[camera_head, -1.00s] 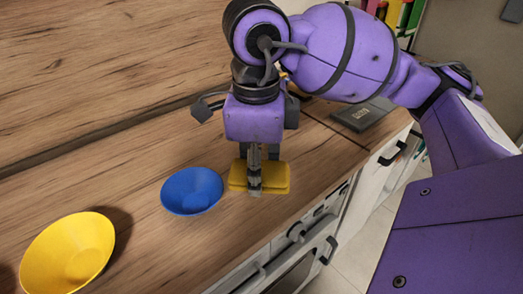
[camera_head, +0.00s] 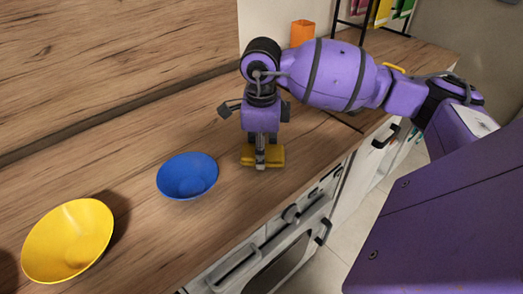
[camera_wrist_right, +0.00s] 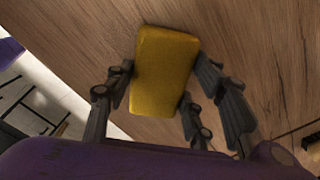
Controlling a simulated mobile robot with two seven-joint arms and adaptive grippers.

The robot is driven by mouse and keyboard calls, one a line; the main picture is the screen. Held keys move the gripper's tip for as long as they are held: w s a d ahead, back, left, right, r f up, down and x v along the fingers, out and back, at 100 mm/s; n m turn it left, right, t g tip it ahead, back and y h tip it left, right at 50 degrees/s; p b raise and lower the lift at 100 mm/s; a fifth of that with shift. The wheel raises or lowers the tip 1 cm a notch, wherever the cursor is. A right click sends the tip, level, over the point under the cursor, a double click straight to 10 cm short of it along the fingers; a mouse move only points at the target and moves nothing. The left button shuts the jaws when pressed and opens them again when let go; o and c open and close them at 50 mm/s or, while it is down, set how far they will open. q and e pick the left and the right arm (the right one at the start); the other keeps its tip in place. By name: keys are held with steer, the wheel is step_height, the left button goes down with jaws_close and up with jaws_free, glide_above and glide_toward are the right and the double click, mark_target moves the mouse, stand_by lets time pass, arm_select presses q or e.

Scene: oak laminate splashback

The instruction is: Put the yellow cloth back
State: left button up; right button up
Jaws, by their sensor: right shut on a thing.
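The yellow cloth (camera_head: 276,156), a small flat folded block, is over the wooden counter, to the right of the blue bowl. My right gripper (camera_head: 260,166) points straight down with its fingers around the cloth, shut on it. In the right wrist view the cloth (camera_wrist_right: 165,70) lies between the dark fingers (camera_wrist_right: 158,92), wood behind it. I cannot tell whether it touches the counter or is slightly above it. My left gripper is not in view.
A blue bowl (camera_head: 187,176) and a yellow bowl (camera_head: 68,240) stand on the counter (camera_head: 150,225) to the left. An orange cup (camera_head: 302,33) and a black rack with coloured items (camera_head: 381,12) are at the back. The counter's front edge is close to the cloth.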

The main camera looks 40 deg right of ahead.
steer(key=shift+f, duration=0.4)
steer(key=shift+f, duration=0.2)
steer(key=o, duration=1)
steer(key=shift+r, duration=0.2)
steer(key=r, duration=1.2)
steer(key=shift+s+a, duration=0.2)
steer(key=shift+s, duration=0.05)
